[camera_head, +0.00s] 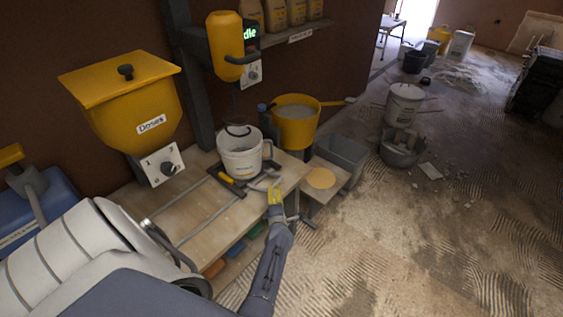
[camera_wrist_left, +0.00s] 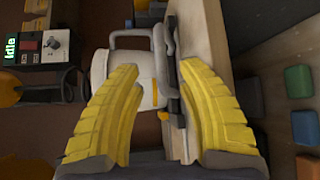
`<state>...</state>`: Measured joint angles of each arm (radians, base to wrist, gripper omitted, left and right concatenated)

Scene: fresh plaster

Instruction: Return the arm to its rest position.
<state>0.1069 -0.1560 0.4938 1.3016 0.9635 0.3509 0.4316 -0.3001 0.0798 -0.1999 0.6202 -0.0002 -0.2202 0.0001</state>
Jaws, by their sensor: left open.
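My left arm (camera_head: 75,262) comes in from the lower left. Its gripper (camera_head: 275,192) has yellow fingers and is at the front edge of the wooden bench (camera_head: 150,205). In the left wrist view the two yellow fingers of this gripper (camera_wrist_left: 158,75) stand wide apart with nothing held between them. A white bucket (camera_head: 240,160) stands on the bench under the yellow mixer head, just beyond the gripper; it also shows in the left wrist view (camera_wrist_left: 148,95), behind the fingers. My right gripper is in neither view.
A yellow hopper marked "Doses" (camera_head: 130,105) hangs over the bench's left part. The mixer (camera_head: 226,45) reads "Idle". A yellow tub (camera_head: 296,128) and a grey bin (camera_head: 345,152) are at the bench's far end. Coloured blocks (camera_wrist_left: 305,130) lie below. The floor at right is mostly open.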

